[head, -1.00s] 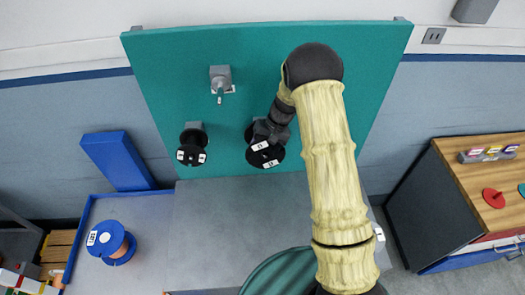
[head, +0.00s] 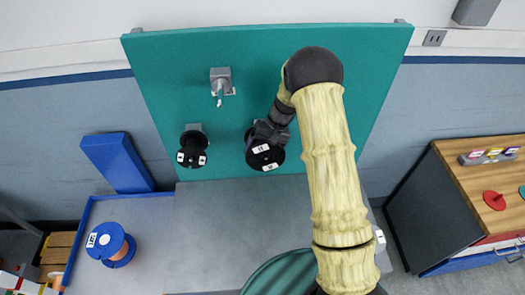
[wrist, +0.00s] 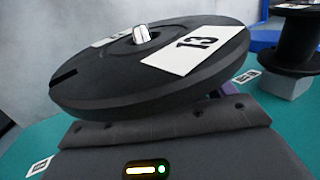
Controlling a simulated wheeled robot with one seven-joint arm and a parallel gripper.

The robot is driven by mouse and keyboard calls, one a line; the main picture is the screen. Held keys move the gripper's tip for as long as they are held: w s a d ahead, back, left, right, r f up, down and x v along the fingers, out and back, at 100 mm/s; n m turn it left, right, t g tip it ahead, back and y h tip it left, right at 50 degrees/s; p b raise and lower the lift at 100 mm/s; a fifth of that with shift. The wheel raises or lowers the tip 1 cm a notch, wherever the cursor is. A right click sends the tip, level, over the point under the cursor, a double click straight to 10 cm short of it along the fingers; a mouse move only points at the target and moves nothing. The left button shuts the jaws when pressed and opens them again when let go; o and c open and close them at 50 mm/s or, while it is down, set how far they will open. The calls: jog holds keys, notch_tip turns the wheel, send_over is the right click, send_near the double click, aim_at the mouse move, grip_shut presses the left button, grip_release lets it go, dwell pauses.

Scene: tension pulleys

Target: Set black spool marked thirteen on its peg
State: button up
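The black spool marked 13 (wrist: 150,75) fills the middle of the wrist view, with white labels on its flange. A shiny metal tip (wrist: 141,34) shows at its centre hole. The flange sits tilted relative to my gripper, its right side higher. In the head view the spool (head: 264,157) is at the lower middle of the teal board, with my gripper (head: 272,131) close against its upper side. My gripper's grey body (wrist: 160,150) lies just below the flange in the wrist view. The flange hides the fingertips, so their grip on the spool does not show.
Another black spool (head: 192,152) hangs on a bracket to the left. An empty peg (head: 219,88) sticks out above on the teal board (head: 180,65). A wooden-topped cabinet (head: 480,180) is at right.

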jog(key=shift+o, duration=1.2)
jog(key=shift+s, duration=0.15)
jog(key=shift+p+v, duration=0.75)
jog(key=shift+v, duration=0.6)
jog(key=shift+p+v, duration=0.45)
jog(key=shift+v, duration=0.4)
jog(key=shift+p+v, duration=1.25)
jog(key=shift+v, duration=1.1)
jog(key=shift+s, duration=0.1)
